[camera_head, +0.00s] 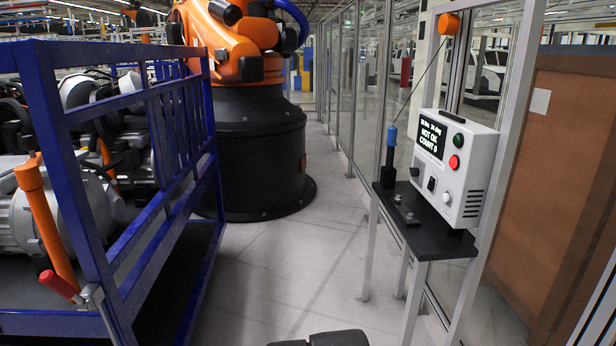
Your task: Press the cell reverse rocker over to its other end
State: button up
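A white control box (457,165) stands on a small black shelf (438,243) at the right. Its screen (432,135) reads "NOT OK" and "COUNT 0". Its front has a green button (459,139), a red button (455,162), a round pale knob (446,198) and small dark switches. One small dark switch (431,183) looks like the rocker, but its label and which end is pressed are too small to tell. Dark blocks of my own arm or gripper (320,339) show at the bottom edge, well apart from the box. Their opening cannot be made out.
A blue-framed rack (190,120) with motor parts fills the left. An orange robot arm (235,40) on a black pedestal (262,150) stands behind. A blue-topped tool (391,150) stands on the shelf's left end. Clear floor (290,270) lies between rack and shelf.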

jog(key=shift+w, duration=0.1)
jog(key=shift+c, duration=0.5)
grip_shut()
dwell(1.0)
